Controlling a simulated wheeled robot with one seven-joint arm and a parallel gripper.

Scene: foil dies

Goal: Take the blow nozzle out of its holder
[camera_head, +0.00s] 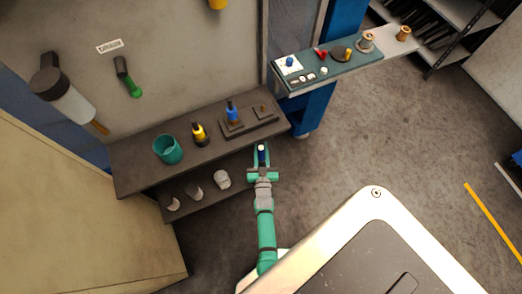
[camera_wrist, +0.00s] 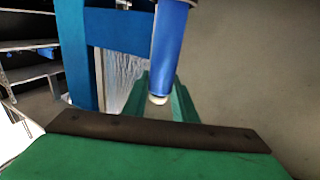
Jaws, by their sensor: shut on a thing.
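My gripper (camera_head: 262,156) is just off the front edge of the dark bench. Its green fingers, also in the wrist view (camera_wrist: 158,98), are shut on a blue cylinder (camera_wrist: 170,40) with a pale end. The cylinder is clear of the bench; I cannot tell for certain whether it is the blow nozzle. A dark holder block (camera_head: 262,113) on the bench's right end has a small, orange-marked spot with nothing standing in it. Beside it, a blue-bodied tool (camera_head: 232,112) stands upright on a dark base.
On the bench (camera_head: 135,180) stand a teal cup (camera_head: 168,149) and a yellow-and-black bottle (camera_head: 199,134). Several pale cups (camera_head: 222,179) are on the lower shelf. A narrow counter (camera_head: 340,68) with small items is at upper right. The floor right of my gripper is clear.

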